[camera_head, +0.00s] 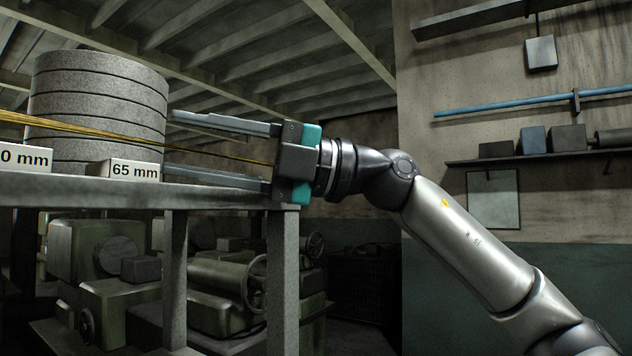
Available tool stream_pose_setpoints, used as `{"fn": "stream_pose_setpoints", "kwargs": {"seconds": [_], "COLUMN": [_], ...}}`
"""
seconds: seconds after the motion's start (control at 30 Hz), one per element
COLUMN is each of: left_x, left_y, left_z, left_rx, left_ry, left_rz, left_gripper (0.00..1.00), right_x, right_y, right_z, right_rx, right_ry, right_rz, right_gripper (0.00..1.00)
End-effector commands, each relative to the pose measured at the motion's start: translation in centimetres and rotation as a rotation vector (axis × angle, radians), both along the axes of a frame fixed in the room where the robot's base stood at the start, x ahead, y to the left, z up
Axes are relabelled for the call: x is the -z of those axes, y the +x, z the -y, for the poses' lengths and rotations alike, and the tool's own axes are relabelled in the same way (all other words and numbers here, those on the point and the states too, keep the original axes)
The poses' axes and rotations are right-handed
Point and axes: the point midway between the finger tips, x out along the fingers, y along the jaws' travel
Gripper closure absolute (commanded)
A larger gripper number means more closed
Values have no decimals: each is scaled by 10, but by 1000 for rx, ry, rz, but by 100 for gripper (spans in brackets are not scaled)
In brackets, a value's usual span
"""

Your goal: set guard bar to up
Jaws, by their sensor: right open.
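A thin yellow bar, which looks like the guard bar (95,128), runs from the left edge across the front of a stack of grey discs. It slopes slightly down to the right. My right gripper (172,144) comes in from the right with its jaws open, one finger above the bar and one below. The bar's right end reaches close to the palm; I cannot tell whether it touches. My left gripper is not in view.
The round grey stack (97,95) stands on a metal shelf (215,197) with a "65 mm" label (135,171) and another cut-off label (25,157). Green machinery (100,250) is below. A wall shelf (540,157) and blue rod (520,104) are at right.

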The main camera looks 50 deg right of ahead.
Motion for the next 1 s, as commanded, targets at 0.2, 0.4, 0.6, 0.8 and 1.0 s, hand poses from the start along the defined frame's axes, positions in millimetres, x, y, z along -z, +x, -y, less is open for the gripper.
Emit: {"fn": "stream_pose_setpoints", "kwargs": {"seconds": [0.2, 0.4, 0.6, 0.8, 1.0], "left_x": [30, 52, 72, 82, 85], "left_y": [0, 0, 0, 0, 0], "left_z": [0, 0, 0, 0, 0], "left_rx": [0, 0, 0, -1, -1], "left_ry": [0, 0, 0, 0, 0], "left_rz": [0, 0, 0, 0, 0], "left_gripper": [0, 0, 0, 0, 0], "right_x": [7, 11, 15, 17, 17], "right_y": [-18, -37, -60, -78, -85], "right_z": [21, 43, 71, 93, 100], "right_rx": [1, 2, 3, 2, 2], "right_ry": [3, 5, 5, 5, 3], "right_rz": [4, 6, 7, 6, 5], "right_gripper": [50, 50, 50, 50, 50]}}
